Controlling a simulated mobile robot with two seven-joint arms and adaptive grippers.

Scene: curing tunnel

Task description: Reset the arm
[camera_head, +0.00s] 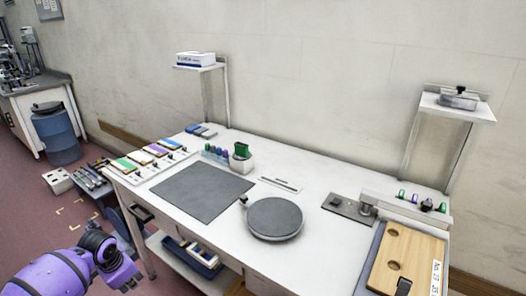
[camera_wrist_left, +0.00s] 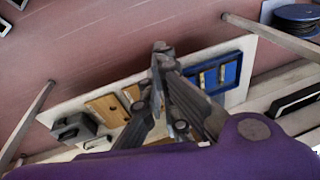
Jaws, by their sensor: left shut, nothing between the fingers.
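My left arm is purple and comes in at the lower left of the head view. Its dark gripper (camera_head: 128,280) hangs low beside the left front leg of the white workbench (camera_head: 305,180), apart from the bench top. In the left wrist view the gripper's fingers (camera_wrist_left: 162,62) are together and empty, in front of a lower shelf (camera_wrist_left: 72,102). My right gripper is in neither view.
The bench holds a grey mat (camera_head: 202,190), a round grey turntable (camera_head: 274,218) and a wooden board (camera_head: 408,262). The lower shelf carries a blue tray (camera_wrist_left: 218,76). A blue barrel (camera_head: 57,136) stands at the far left. Floor shows left of the bench.

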